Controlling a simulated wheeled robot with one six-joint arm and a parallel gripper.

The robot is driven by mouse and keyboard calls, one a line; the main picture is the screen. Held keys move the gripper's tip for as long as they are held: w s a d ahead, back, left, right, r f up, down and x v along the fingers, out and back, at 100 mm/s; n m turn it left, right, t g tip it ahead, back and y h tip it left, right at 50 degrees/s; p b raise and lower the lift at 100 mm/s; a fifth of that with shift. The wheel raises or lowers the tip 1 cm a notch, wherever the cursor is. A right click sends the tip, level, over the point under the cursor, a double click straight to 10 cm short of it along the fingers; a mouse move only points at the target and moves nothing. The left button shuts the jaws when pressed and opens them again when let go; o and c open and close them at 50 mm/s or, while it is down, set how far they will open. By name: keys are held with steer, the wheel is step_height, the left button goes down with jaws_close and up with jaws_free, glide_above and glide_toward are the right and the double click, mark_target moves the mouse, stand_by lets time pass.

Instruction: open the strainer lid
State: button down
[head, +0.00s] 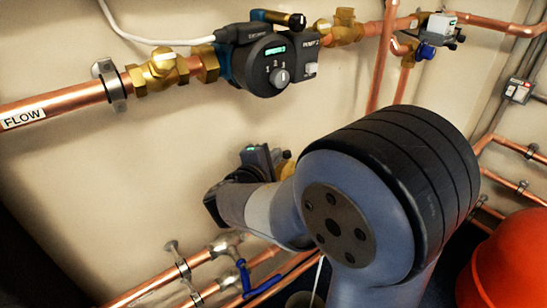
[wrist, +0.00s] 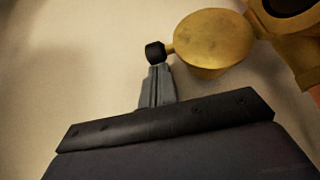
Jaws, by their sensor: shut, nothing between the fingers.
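The strainer lid, a round brass cap (wrist: 208,42), shows at the upper middle of the wrist view. A short stem on its left side ends in a black knob (wrist: 154,52). The brass strainer body (wrist: 290,45) is at the upper right. My gripper (wrist: 158,72) is shut and empty, with its fingertips just below the black knob; I cannot tell whether they touch it. In the head view my arm hides the fingertips and most of the strainer area.
A pump (head: 270,65) with brass valves sits on the copper FLOW pipe (head: 60,105) above my arm. Lower copper pipes (head: 150,288) and a blue-handled valve (head: 243,275) are at the bottom. A red vessel (head: 510,265) stands at the right.

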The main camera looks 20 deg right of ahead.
steer(key=shift+s+d+r+b, duration=0.2)
steer(key=shift+s+r+b, duration=0.1)
steer(key=shift+s, duration=0.25)
steer(key=shift+s+d+r+b, duration=0.2)
steer(key=shift+s+b, duration=0.05)
steer(key=shift+s, duration=0.25)
